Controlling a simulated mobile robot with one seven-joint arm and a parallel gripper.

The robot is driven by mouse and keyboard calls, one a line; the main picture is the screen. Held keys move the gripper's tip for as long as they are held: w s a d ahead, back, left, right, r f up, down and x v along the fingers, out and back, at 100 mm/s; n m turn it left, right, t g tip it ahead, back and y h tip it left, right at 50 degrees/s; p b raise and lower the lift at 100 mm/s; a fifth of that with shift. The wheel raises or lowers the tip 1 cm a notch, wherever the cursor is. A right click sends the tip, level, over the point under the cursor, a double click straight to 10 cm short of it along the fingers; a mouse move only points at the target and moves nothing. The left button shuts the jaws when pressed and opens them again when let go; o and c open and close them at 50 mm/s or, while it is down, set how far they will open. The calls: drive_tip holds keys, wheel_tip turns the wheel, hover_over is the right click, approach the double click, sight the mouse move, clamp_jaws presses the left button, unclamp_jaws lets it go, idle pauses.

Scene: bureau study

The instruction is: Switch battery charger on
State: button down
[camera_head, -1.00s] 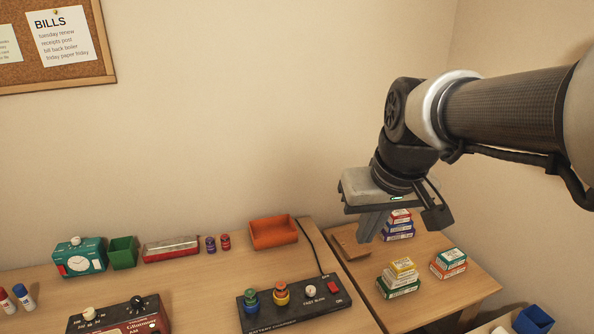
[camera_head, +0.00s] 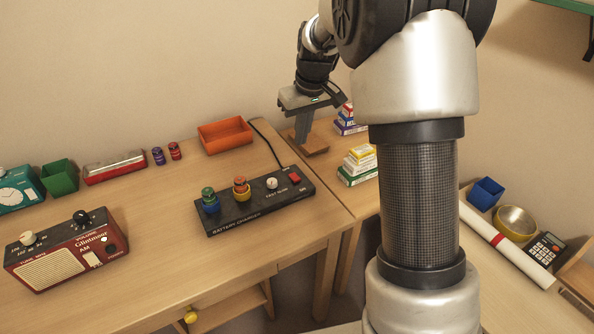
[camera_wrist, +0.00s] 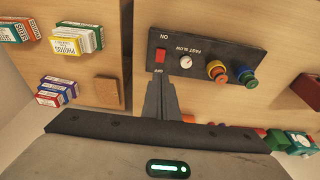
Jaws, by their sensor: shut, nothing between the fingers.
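The battery charger (camera_head: 255,203) is a long black box on the desk. It has a red rocker switch (camera_head: 294,177) at its right end and a white knob beside it. In the wrist view the switch (camera_wrist: 160,54) lies between the ON and OFF labels on the charger (camera_wrist: 204,45); I cannot tell which side is pressed. My gripper (camera_head: 301,138) is shut and empty, pointing down behind the charger's switch end. In the wrist view my fingertips (camera_wrist: 161,80) appear just short of the switch, near the OFF label. Contact is not visible.
An orange tray (camera_head: 225,135) stands behind the charger. A red radio (camera_head: 67,249) is at the left. A wooden block (camera_head: 314,146) and stacked small boxes (camera_head: 358,165) are on the side table. The desk in front of the charger is clear.

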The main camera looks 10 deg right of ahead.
drive_tip(key=b, duration=0.3)
hover_over(294, 176)
drive_tip(key=s, duration=0.2)
drive_tip(key=f, duration=1.2)
drive_tip(key=shift+d, duration=0.3)
drive_tip(key=shift+s+f, duration=0.1)
drive_tip(key=shift+f, duration=0.75)
drive_tip(key=shift+s+d+f, duration=0.1)
drive_tip(key=shift+s+f, duration=0.05)
drive_tip(key=shift+f, duration=0.15)
drive_tip(key=shift+w+a+r, duration=0.15)
drive_tip(key=shift+w, duration=0.25)
drive_tip(key=shift+w+a+r, duration=0.1)
drive_tip(key=shift+w+r, duration=0.05)
drive_tip(key=shift+w, duration=0.2)
